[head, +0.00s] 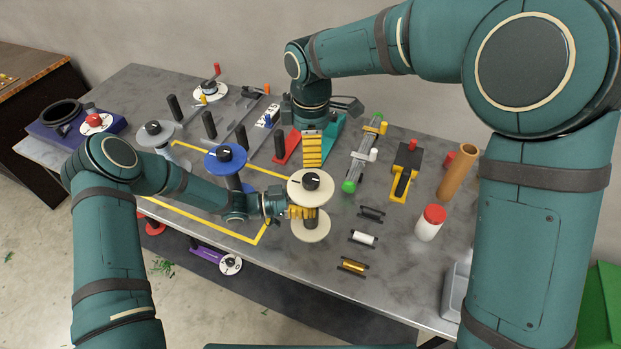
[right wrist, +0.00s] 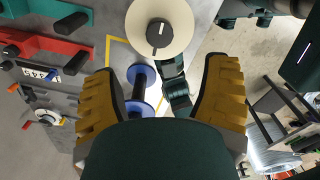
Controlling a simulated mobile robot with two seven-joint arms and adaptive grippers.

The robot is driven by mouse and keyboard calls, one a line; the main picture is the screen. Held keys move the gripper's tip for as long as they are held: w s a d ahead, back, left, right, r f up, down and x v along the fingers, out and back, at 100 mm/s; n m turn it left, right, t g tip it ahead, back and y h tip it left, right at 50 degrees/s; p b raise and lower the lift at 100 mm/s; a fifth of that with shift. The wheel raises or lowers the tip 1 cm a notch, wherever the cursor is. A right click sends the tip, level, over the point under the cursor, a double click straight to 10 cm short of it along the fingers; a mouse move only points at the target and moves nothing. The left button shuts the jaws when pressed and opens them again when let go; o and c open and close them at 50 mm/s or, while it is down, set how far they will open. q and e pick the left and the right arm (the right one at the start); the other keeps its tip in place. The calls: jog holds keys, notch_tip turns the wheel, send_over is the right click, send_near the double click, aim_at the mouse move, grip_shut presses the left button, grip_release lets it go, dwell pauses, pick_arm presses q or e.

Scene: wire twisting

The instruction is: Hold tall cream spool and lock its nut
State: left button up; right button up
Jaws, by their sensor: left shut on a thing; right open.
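The tall cream spool (head: 310,230) stands upright near the table's front edge, with a cream disc at top and bottom. Its black nut (head: 311,181) sits on the top disc; in the right wrist view the nut (right wrist: 158,36) shows at the top of the picture. My left gripper (head: 300,212) is shut on the spool's middle from the left, below the top disc. My right gripper (head: 312,150) is open and empty, behind the spool in the head view. Its two yellow pads (right wrist: 163,105) stand wide apart in the right wrist view.
A blue spool (head: 225,159) stands left of the cream one, and a grey spool (head: 155,133) farther left. Small wire bobbins (head: 363,238), a white bottle with red cap (head: 430,222) and a brown tube (head: 457,172) are at right. A yellow line (head: 200,222) marks the table.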

aim_at(311, 179)
notch_tip(311, 179, down, 11)
jog(key=n, duration=0.8)
jog(key=shift+f, duration=0.1)
dwell(0.4)
jog(key=c, duration=1.2)
